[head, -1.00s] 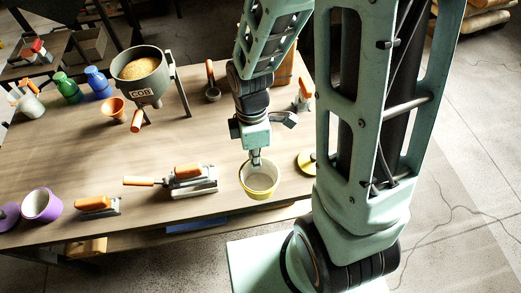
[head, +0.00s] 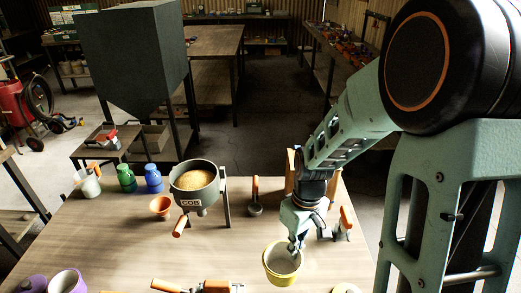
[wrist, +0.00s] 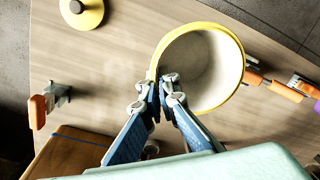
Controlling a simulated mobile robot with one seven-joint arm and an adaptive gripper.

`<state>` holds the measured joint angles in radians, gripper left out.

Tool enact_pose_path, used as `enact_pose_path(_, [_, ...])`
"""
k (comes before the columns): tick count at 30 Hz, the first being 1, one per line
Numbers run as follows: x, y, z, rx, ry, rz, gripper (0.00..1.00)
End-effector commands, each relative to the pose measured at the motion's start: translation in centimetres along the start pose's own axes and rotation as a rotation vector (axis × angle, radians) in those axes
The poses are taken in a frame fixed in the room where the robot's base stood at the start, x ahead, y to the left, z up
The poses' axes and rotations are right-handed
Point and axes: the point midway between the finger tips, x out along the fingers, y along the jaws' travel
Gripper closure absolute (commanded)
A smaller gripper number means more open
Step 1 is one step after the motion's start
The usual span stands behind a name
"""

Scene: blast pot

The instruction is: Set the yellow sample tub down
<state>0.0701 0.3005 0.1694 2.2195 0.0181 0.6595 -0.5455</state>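The yellow sample tub (head: 284,266) is a round, open cup with a yellow rim and pale inside, over the front right part of the wooden table (head: 130,240). It also shows in the wrist view (wrist: 212,72), where it looks empty. My gripper (head: 296,246) reaches down to the tub's far rim. In the wrist view its two fingertips (wrist: 165,88) are closed on the rim, one inside and one outside the wall. I cannot tell whether the tub's base touches the table. A yellow lid with a black knob (wrist: 84,10) lies apart from the tub.
The grey COB pot (head: 194,186) with grain stands left of my arm, with an orange cup (head: 161,207) beside it. An orange-handled clamp (head: 344,224) is right of the tub, and orange-handled tools (head: 205,286) are left. Bare tabletop lies between the pot and tub.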

Motion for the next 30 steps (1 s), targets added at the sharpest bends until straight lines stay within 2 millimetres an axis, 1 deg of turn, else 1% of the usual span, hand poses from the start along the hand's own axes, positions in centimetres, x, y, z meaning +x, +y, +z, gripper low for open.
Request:
enact_pose_path(1, [-0.9, 1.2, -0.5, 0.096, 0.008, -0.001, 1.0])
enact_pose_path(6, [-2.6, 4.5, -1.7, 0.388, 0.03, -0.007, 1.0])
enact_pose_path(9, [-3.2, 5.9, -2.1, 0.507, 0.039, -0.01, 1.0])
enact_pose_path(12, [-3.6, 6.8, -2.3, 0.582, 0.044, -0.013, 1.0])
enact_pose_path(17, [-3.7, 7.2, -2.5, 0.624, 0.046, -0.015, 1.0])
enact_pose_path(30, [-3.7, 7.2, -2.4, 0.623, 0.047, -0.015, 1.0])
